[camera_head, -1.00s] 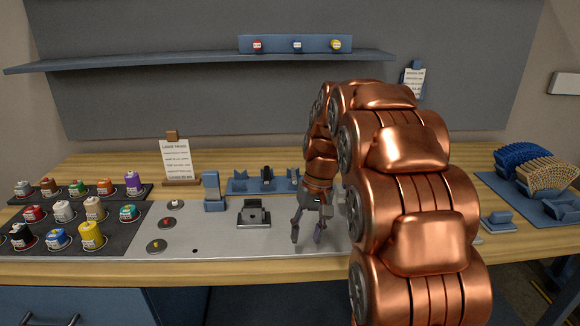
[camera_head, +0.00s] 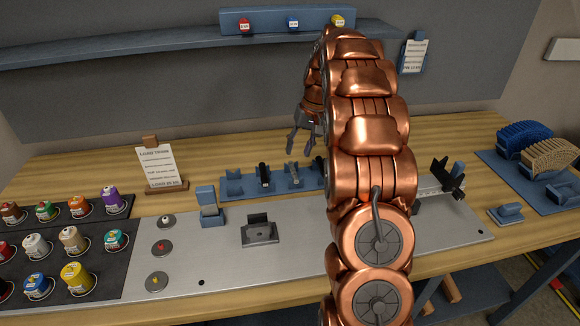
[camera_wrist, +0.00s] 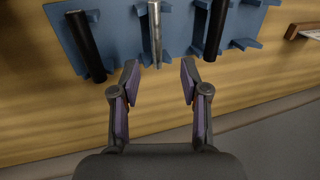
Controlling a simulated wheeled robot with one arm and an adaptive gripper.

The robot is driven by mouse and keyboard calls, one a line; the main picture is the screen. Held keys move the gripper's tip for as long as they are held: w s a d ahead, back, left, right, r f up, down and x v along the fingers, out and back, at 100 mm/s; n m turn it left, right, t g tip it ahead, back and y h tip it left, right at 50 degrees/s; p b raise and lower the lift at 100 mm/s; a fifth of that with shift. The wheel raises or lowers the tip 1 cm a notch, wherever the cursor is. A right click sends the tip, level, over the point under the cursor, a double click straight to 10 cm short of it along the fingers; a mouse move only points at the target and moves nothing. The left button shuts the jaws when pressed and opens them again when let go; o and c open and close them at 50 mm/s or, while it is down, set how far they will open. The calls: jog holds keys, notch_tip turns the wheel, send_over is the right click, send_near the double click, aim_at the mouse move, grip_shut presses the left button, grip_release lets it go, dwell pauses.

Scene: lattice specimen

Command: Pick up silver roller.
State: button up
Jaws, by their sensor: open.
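The silver roller (camera_wrist: 155,28) lies in the blue rack (camera_wrist: 120,40) between two black rollers (camera_wrist: 84,45) (camera_wrist: 216,30). Its near end points toward my gripper (camera_wrist: 159,80) in the wrist view. My gripper is open and empty, with one fingertip on each side of the line of the silver roller. In the head view my gripper (camera_head: 303,148) is above the rack. The silver roller (camera_head: 293,173) shows there in the rack (camera_head: 232,183), and my arm hides the rack's right end. I cannot tell the exact height of the fingertips above the roller.
A grey metal plate (camera_head: 220,262) with a small black fixture (camera_head: 260,235) lies in front of the rack. A sign (camera_head: 158,166) stands to the left. Paint pots (camera_head: 72,240) fill the dark tray at far left. Blue and tan lattice pieces are at right.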

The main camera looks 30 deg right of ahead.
aim_at(294, 170)
jog(key=shift+s+p+x, duration=0.15)
jog(key=shift+p+x, duration=0.45)
jog(key=shift+x, duration=1)
jog(key=shift+s+p+x, duration=0.2)
jog(key=shift+p+x, duration=0.4)
jog(key=shift+x, duration=1)
jog(key=shift+d, duration=0.1)
jog(key=shift+c, duration=0.2)
grip_shut()
